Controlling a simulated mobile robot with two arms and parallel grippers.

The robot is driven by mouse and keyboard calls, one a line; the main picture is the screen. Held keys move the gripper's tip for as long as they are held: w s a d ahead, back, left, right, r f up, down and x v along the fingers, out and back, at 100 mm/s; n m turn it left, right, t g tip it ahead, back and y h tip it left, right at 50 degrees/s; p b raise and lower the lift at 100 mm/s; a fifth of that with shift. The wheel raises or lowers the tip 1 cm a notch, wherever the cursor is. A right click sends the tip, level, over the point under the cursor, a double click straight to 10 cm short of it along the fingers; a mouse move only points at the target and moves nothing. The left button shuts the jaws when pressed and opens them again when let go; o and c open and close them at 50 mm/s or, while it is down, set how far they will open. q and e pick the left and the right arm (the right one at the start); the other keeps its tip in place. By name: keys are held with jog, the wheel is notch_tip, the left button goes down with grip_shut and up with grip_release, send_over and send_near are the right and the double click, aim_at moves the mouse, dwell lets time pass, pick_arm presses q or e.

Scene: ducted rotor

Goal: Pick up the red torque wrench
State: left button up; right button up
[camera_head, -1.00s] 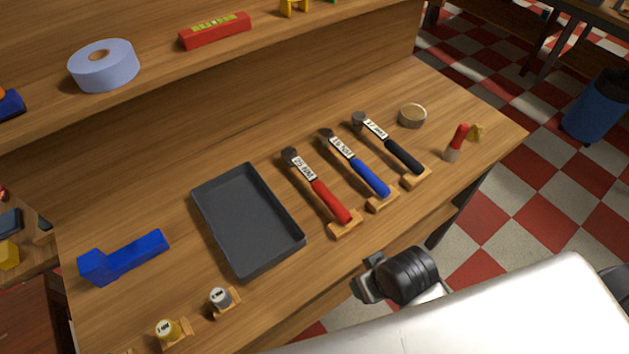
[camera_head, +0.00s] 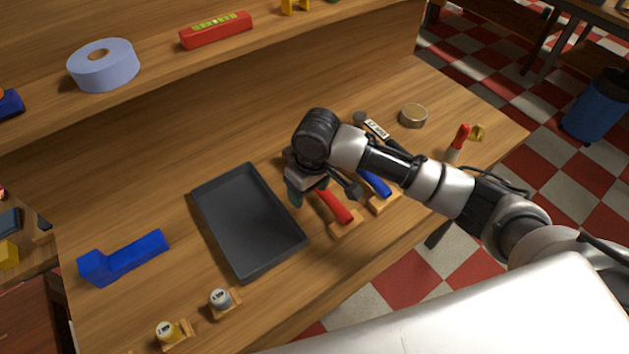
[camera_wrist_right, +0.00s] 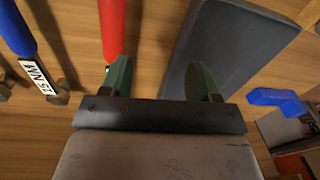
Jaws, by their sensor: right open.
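The red torque wrench lies on the wooden bench in a wooden holder; its red handle (camera_head: 334,206) shows in the head view, while my right gripper hides its head and label. My right gripper (camera_head: 308,191) is open and empty above the wrench, close to the tray. In the right wrist view the red handle (camera_wrist_right: 112,28) runs down to the left fingertip, and the open jaws (camera_wrist_right: 161,78) span the gap between handle and tray. I cannot tell whether the fingertip touches the handle. My left gripper is not in view.
A blue-handled wrench (camera_head: 376,183) and a black-handled wrench (camera_head: 396,145) lie to the right, partly behind my arm. A dark grey tray (camera_head: 203,222) lies to the left. A shelf stands behind.

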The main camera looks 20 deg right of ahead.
jog(key=shift+m+h, duration=0.6)
jog(key=shift+m, duration=0.1)
jog(key=w+d+r, duration=0.2)
jog(key=w+d, duration=0.2)
jog(key=shift+r, duration=0.4)
jog(key=shift+d+f, duration=0.1)
jog(key=shift+f, duration=0.2)
notch_tip(320, 180, down, 4)
jog(key=shift+w+f+p, duration=0.1)
jog(key=shift+f+p, duration=0.1)
jog(key=shift+p, duration=0.15)
jog(key=shift+f+p, duration=0.75)
jog(key=shift+f, duration=2)
jog(key=shift+r, duration=0.1)
jog(key=c, duration=1.1)
